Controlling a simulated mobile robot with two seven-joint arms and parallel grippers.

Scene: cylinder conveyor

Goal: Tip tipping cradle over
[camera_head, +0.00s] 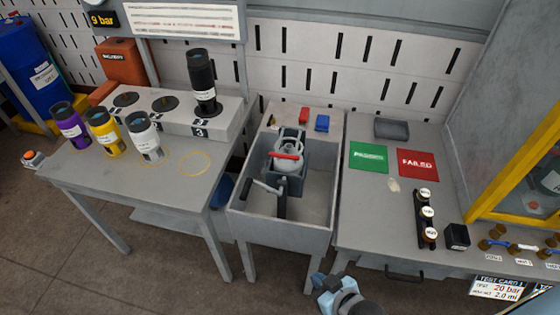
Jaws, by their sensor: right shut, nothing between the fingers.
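The tipping cradle (303,157) stands in the grey basin (322,238) at the middle of the view. It looks upright and holds a pale grey round body (289,143) with a red bar (286,156) across it. A dark lever with a grey grip (262,187) sticks out low on its front left. My right gripper (325,284) is at the bottom edge, in front of the basin and apart from the cradle. It is shut and empty; its wrist partly hides it. My left gripper is out of view.
Purple, yellow and white cylinders stand on the left table (88,173); a black one (202,80) stands on the grey block. Red and blue blocks (322,123) lie behind the basin. The right bench (370,225) holds green and red mats, knobs and a black box.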

